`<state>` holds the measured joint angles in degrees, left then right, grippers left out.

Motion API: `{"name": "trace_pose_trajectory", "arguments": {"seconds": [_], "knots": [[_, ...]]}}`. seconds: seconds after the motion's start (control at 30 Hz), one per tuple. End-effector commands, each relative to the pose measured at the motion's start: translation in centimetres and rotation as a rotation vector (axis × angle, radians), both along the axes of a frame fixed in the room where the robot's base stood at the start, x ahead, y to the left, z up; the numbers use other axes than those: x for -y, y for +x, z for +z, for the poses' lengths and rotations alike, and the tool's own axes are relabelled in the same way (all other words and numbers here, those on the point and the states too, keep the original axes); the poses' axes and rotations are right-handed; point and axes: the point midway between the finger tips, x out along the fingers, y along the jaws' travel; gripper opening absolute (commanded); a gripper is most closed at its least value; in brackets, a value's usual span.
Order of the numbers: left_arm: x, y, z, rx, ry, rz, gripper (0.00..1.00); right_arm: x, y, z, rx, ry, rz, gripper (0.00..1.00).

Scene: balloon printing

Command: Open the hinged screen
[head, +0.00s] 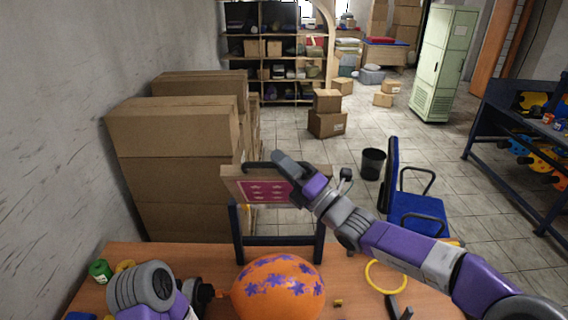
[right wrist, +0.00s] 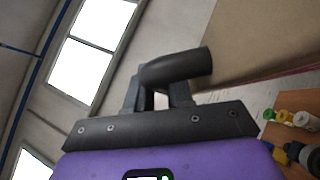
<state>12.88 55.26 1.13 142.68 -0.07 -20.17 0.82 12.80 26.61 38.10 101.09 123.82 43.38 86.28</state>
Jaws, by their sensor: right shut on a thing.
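The hinged screen (head: 233,185) is a wooden frame with a magenta patterned panel, raised and tilted over a black stand (head: 270,240) at the table's far side. My right gripper (head: 284,168) is at its upper edge, shut on its dark handle. In the right wrist view the black rounded handle (right wrist: 178,70) sits between the fingers, and part of the wooden frame (right wrist: 255,45) shows at the upper right.
The wooden table (head: 350,300) holds a yellow ring (head: 385,277), a green roll (head: 100,270) and a dark tool (head: 398,308). Stacked cardboard boxes (head: 175,165) stand behind left. A blue chair (head: 415,212) and a black bin (head: 373,164) stand behind right.

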Motion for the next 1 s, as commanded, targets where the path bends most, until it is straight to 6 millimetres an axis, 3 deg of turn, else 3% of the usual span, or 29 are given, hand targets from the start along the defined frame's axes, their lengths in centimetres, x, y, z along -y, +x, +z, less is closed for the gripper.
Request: {"name": "trace_pose_trajectory", "arguments": {"seconds": [0.43, 0.47, 0.77, 1.0], "knots": [[0.0, 0.0, 0.1, -0.001, 0.0, 0.0, 0.43, 0.1, 0.0, 0.0, -0.003, -0.002, -0.002, 0.0], [0.0, 0.0, 0.1, -0.001, 0.0, 0.0, 0.43, 0.1, 0.0, 0.0, -0.003, -0.002, -0.002, 0.26], [0.0, 0.0, 0.0, 0.0, 0.0, 0.0, 0.43, 0.1, -0.1, 0.0, -0.002, -0.001, -0.002, 0.27], [0.0, 0.0, -1.0, 0.0, 0.0, 0.0, 0.43, 2.6, -1.8, -1.4, -0.002, -0.005, -0.006, 0.27]]}}
